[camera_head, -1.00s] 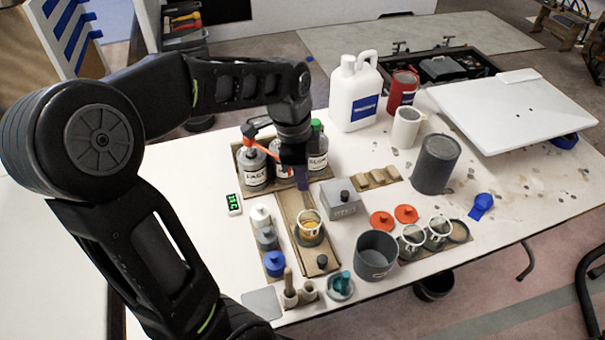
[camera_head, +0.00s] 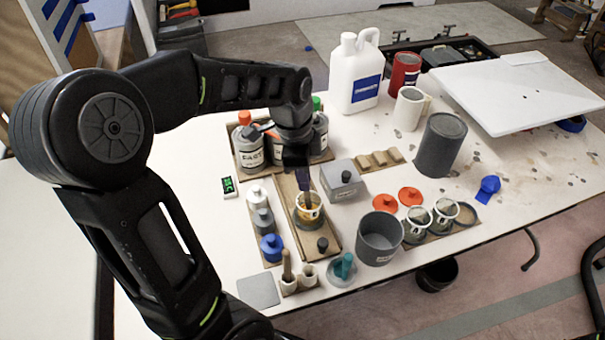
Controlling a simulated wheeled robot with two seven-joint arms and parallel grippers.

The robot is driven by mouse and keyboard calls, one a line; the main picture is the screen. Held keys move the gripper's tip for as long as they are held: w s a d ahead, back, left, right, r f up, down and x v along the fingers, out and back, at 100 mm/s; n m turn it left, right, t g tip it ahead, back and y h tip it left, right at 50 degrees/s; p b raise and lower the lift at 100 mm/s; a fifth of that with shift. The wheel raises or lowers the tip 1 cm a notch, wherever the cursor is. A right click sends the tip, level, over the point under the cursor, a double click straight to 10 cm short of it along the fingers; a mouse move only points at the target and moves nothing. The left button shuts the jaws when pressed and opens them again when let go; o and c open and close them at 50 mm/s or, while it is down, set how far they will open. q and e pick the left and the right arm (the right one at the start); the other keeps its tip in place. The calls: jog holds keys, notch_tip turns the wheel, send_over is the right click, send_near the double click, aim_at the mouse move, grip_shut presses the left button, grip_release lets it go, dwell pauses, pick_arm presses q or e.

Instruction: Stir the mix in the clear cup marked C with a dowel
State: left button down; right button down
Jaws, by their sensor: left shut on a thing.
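A clear cup (camera_head: 309,217) with a yellow-orange mix stands on a wooden board in the middle of the table. Its marking is too small to read. My left gripper (camera_head: 304,180) is just above this cup, pointing down and shut on a thin brown dowel (camera_head: 307,197). The dowel's lower end reaches into the cup's mouth; its tip is hidden, so I cannot tell how deep it sits. My right gripper is not in view.
Bottles (camera_head: 249,150) stand behind the cup, partly hidden by my arm. A grey block (camera_head: 341,181), a grey pot (camera_head: 379,240) and two more clear cups (camera_head: 416,227) are to the right. A holder with an upright stick (camera_head: 287,264) is in front.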

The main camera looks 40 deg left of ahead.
pick_arm(q)
jog(key=shift+w+d+f+b, duration=0.15)
jog(key=shift+f+b, duration=0.9)
jog(key=shift+f, duration=0.6)
jog(key=shift+w, duration=0.15)
